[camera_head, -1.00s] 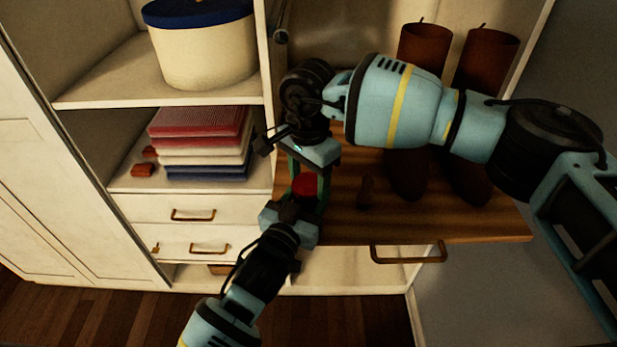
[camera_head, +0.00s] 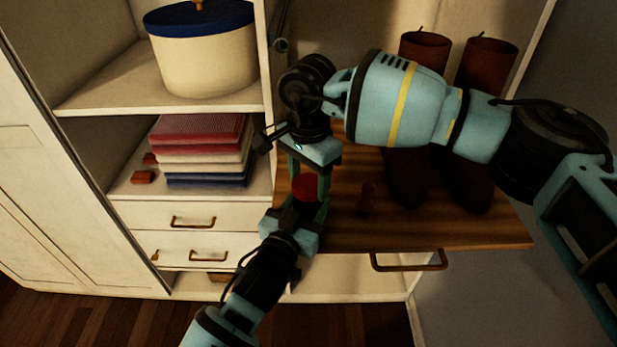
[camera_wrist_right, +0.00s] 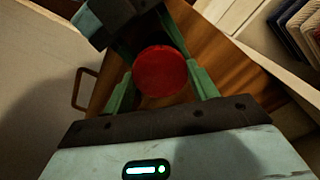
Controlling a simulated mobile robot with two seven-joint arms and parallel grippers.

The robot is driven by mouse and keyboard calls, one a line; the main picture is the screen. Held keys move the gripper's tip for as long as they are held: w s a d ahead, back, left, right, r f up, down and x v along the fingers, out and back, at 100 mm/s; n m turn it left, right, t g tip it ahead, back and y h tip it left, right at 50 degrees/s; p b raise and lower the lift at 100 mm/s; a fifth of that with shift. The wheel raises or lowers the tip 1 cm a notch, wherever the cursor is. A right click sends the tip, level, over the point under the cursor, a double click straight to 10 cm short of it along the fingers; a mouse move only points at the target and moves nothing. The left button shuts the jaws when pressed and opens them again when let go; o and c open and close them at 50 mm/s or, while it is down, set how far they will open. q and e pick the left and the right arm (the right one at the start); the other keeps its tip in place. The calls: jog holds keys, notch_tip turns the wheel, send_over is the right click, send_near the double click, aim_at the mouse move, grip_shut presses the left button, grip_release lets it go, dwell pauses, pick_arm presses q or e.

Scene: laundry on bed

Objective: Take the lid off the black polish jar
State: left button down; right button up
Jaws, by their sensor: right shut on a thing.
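A round red piece (camera_head: 305,188) with a flat disc top is between my two grippers, over the wooden shelf board. The right wrist view shows its red face (camera_wrist_right: 160,72) close up. My right gripper (camera_head: 308,176) comes from above and is shut on this red piece, with a green finger at each side. My left gripper (camera_head: 306,212) comes from below, close against the same spot; its finger gap is too dark to read.
Tall brown boots (camera_head: 424,48) stand on the wooden board (camera_head: 460,228), behind my right arm. A small dark brown object (camera_head: 367,198) lies right of the grippers. Folded cloths (camera_head: 203,150) and a round box (camera_head: 203,55) are on the left shelves. A drawer handle (camera_head: 408,266) juts out below.

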aim_at(308, 185)
jog(key=shift+r, duration=2)
pick_arm(q)
jog(key=c, duration=0.5)
grip_release()
pick_arm(e)
jog(key=shift+s+f, duration=0.1)
